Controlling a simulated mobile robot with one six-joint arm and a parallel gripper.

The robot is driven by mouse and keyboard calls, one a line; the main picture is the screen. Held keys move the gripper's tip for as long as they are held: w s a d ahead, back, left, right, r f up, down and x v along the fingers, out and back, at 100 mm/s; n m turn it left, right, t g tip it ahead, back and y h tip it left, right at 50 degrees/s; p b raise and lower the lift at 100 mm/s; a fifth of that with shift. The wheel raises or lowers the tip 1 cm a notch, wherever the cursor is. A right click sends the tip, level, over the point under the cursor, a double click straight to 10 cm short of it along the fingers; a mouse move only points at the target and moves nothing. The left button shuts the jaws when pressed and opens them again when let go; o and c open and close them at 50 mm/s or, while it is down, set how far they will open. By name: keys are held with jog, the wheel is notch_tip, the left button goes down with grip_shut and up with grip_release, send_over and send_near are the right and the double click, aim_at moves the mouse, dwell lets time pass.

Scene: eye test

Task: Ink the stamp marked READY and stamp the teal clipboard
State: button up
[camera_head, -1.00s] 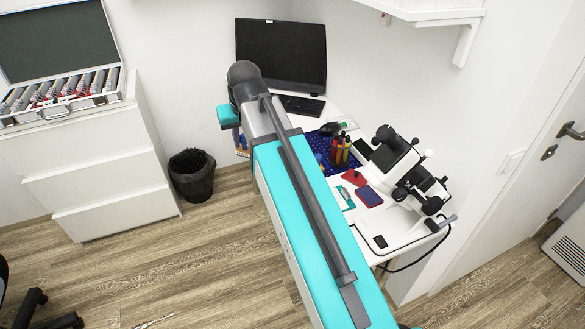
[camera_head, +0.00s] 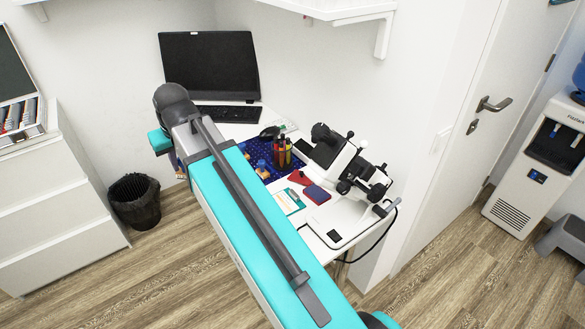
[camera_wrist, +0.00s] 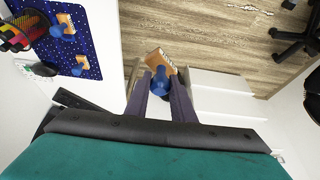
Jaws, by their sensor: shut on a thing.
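My gripper (camera_wrist: 161,77) is shut on a stamp (camera_wrist: 159,60) with a blue handle and wooden block, held beyond the desk edge. Any word on it is too small to read. In the head view my arm hides most of the gripper. Two more blue-handled wooden stamps, one (camera_wrist: 62,27) and another (camera_wrist: 80,65), sit on the dark blue starry mat (camera_wrist: 88,40). The small teal clipboard (camera_head: 289,202) lies on the desk with a pale sheet. Right of it is a blue ink pad (camera_head: 316,194) with red edges; a red piece (camera_head: 299,178) lies behind it.
A pen holder (camera_head: 282,153) stands on the mat. A white microscope-like device (camera_head: 345,170) stands at the desk's right. The monitor (camera_head: 210,65) and keyboard (camera_head: 228,114) are at the back. A black bin (camera_head: 135,201) and white drawers (camera_head: 60,225) stand left.

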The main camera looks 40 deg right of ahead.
jog(key=s+f, duration=0.4)
jog(key=f, duration=0.1)
jog(key=shift+s+f, duration=0.2)
jog(key=shift+f, duration=0.05)
jog(key=shift+a, duration=0.1)
jog(key=shift+s, duration=0.2)
